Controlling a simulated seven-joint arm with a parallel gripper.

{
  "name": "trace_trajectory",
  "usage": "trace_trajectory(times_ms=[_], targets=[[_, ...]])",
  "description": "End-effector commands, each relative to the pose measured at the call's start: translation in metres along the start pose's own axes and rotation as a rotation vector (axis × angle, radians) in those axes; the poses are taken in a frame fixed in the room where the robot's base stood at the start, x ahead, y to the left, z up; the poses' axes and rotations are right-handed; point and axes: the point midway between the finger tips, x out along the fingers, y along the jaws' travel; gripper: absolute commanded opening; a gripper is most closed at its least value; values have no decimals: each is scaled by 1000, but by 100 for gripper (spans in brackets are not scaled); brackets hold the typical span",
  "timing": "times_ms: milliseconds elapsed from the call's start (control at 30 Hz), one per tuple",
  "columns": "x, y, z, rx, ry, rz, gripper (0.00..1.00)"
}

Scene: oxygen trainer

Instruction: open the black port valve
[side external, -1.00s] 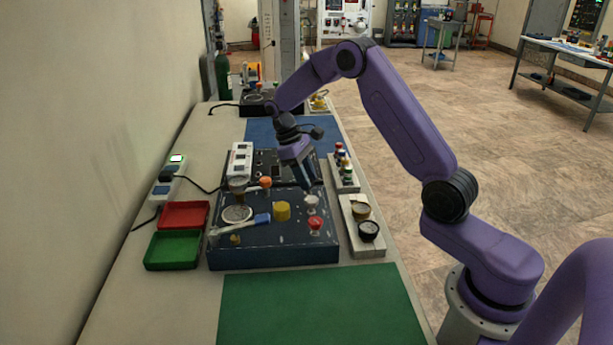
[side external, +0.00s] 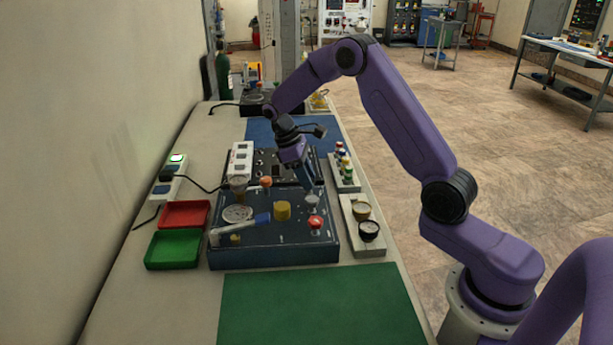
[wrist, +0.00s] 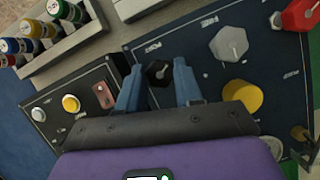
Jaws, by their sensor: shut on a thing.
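The black port valve is a small black hexagonal knob (wrist: 158,72) on the dark blue panel (wrist: 195,75). In the wrist view it sits between the two blue fingers of my gripper (wrist: 158,82), which are shut on it. In the side view my gripper (side external: 309,187) points down at the right rear part of the panel (side external: 270,253). The black knob is hidden behind the fingers there.
Close by on the panel are a grey knob (wrist: 229,43), a red knob (wrist: 299,14) and a yellow knob (wrist: 242,96). A rack of small bottles (side external: 343,170) and a pale strip with gauges (side external: 363,243) stand right. Red (side external: 185,214) and green (side external: 174,248) trays lie left.

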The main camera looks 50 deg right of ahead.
Motion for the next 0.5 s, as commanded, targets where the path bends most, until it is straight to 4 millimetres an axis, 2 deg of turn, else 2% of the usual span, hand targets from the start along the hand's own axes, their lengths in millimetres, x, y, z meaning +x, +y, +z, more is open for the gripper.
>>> trace_trajectory(times_ms=[33, 100, 367, 500], targets=[[-1, 1, -1, -2, 3, 4, 45], [-1, 1, 0, -2, 3, 3, 60], [-1, 0, 0, -1, 1, 1, 60], [-8, 0, -1, 0, 1, 2, 60]])
